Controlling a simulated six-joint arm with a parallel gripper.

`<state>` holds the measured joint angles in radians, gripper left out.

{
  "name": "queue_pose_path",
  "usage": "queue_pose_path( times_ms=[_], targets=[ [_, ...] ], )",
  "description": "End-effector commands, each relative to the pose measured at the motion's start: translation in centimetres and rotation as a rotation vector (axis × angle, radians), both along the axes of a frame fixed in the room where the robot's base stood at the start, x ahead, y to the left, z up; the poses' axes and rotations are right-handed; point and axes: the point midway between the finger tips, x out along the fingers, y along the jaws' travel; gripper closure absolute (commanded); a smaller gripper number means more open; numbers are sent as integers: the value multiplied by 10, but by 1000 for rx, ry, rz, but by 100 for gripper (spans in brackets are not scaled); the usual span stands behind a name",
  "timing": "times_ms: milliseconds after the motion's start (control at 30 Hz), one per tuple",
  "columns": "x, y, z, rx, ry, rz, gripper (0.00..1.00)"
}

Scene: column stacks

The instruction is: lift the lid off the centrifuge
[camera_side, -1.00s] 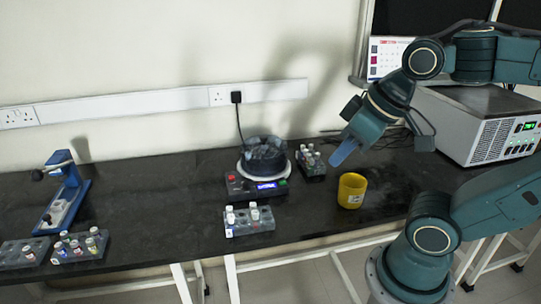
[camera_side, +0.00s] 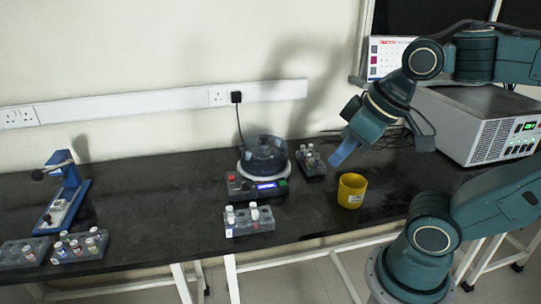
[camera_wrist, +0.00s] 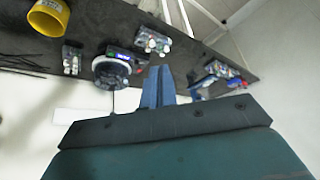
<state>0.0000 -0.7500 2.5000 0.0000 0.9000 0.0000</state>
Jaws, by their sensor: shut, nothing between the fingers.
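The centrifuge (camera_side: 258,184) stands on the black bench against the wall, with red and green buttons and a lit blue display on its front. Its dark, see-through round lid (camera_side: 264,153) sits on top, inside a white ring. The centrifuge also shows in the wrist view (camera_wrist: 112,68), small and upside down. My gripper (camera_side: 341,155) hangs in the air to the right of the centrifuge, pointing down and left, apart from the lid. In the wrist view its two blue fingers (camera_wrist: 158,84) are together with nothing between them.
A yellow cup (camera_side: 352,191) stands below my gripper. A tube rack (camera_side: 311,161) is right of the centrifuge; another rack (camera_side: 249,221) is in front. A blue device (camera_side: 66,190) and more racks stand at left. A grey box (camera_side: 480,125) is at right.

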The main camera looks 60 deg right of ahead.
Motion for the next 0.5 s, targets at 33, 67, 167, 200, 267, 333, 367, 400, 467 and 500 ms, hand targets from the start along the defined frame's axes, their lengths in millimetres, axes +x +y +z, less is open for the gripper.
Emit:
queue_pose_path(
  times_ms=[33, 67, 167, 200, 267, 333, 367, 400, 467, 500],
  targets=[
    [0, 0, 0, 0, 0, 0, 100],
    [0, 0, 0, 0, 0, 0, 100],
    [0, 0, 0, 0, 0, 0, 100],
    [0, 0, 0, 0, 0, 0, 100],
    [0, 0, 0, 0, 0, 0, 100],
    [0, 0, 0, 0, 0, 0, 100],
    [0, 0, 0, 0, 0, 0, 100],
    [0, 0, 0, 0, 0, 0, 100],
    [0, 0, 0, 0, 0, 0, 100],
    [0, 0, 0, 0, 0, 0, 92]
  ],
)
